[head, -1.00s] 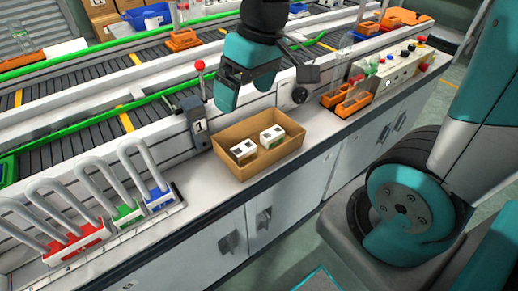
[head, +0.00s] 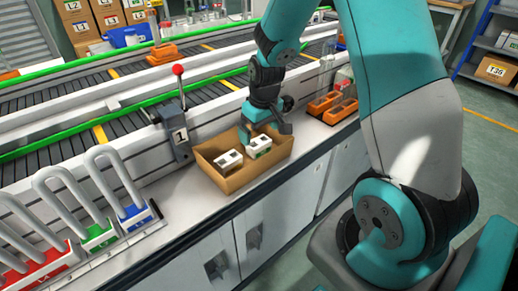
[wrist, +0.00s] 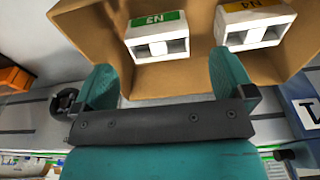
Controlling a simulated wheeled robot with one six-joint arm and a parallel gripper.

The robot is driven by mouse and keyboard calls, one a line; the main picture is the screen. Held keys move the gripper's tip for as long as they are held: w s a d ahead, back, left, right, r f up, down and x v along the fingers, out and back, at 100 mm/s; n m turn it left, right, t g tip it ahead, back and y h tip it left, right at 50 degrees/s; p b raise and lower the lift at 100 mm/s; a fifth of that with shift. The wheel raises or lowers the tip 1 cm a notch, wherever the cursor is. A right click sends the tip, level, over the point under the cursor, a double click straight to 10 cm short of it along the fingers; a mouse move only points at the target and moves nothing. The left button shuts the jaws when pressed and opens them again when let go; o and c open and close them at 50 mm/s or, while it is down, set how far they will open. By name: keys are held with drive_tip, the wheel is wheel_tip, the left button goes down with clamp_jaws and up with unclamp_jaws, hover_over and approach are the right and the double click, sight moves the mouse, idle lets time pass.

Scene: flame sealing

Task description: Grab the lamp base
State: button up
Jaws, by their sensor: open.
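Two white blocks with square openings, which look like lamp bases, stand in an open cardboard box (head: 268,172). The right block (head: 260,148) is beside the left block (head: 228,161) in the head view. In the wrist view, one block has a green N3 label (wrist: 158,40) and the other a yellow N4 label (wrist: 253,26). My gripper (wrist: 166,78) is open and empty at the box's back edge. The N3 block lies ahead of the gap between the fingers; the N4 block is off to the right. My arm partly hides the fingertips in the head view.
A red-knobbed lever (head: 178,70) on a post marked 1 stands left of the box. Orange holders (head: 340,110) stand to its right. Red, green and blue racks (head: 130,215) with bent tubes are at the left. The conveyor (head: 60,130) runs behind.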

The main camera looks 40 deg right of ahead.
sight(259, 142)
drive_tip(key=f, duration=0.5)
drive_tip(key=shift+w+d+f, duration=0.1)
drive_tip(key=shift+w+f, duration=0.1)
drive_tip(key=shift+w, duration=0.2)
drive_tip(key=c, duration=1)
